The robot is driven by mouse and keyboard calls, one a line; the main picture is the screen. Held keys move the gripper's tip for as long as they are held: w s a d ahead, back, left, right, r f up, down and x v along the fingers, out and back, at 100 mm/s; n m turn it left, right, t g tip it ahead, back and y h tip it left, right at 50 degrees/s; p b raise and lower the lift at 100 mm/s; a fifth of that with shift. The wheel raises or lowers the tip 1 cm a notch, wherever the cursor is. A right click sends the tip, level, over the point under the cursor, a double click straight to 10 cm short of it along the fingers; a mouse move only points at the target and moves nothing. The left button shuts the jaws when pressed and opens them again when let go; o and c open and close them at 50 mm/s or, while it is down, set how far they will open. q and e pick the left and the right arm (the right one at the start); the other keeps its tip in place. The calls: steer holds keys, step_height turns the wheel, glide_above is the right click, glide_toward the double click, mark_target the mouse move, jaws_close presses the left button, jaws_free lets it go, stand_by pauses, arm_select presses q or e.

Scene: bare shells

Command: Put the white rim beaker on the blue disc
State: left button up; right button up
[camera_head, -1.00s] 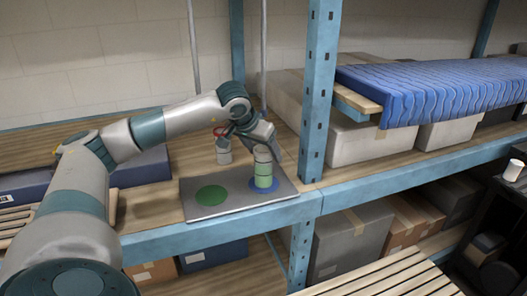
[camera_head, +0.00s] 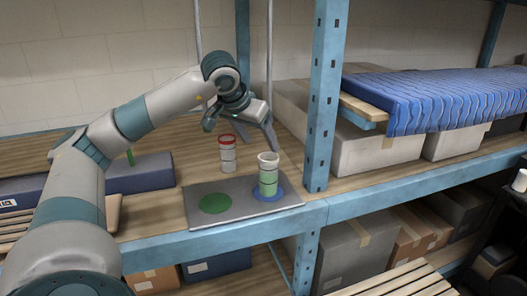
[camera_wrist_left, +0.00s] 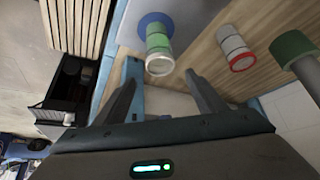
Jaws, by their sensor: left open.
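The white rim beaker (camera_head: 268,178), with green lower bands, stands upright on the blue disc (camera_head: 286,195) at the right of a grey board. The wrist view shows the beaker (camera_wrist_left: 158,48) and the blue disc (camera_wrist_left: 152,18) from above, with the beaker covering part of the disc. My left gripper (camera_head: 240,128) is above and behind the beaker, open and empty. In the wrist view its fingers (camera_wrist_left: 162,78) are spread apart and clear of the beaker. My right gripper is not in view.
A red rim beaker (camera_head: 228,155) stands behind the grey board (camera_head: 242,207). A green disc (camera_head: 215,203) on the board is bare. A blue shelf post (camera_head: 319,100) rises at the right. A green-ended thing (camera_wrist_left: 291,45) shows in the wrist view; I cannot tell what it is.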

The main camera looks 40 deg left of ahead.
arm_select(q)
steer(key=shift+v, duration=1.1)
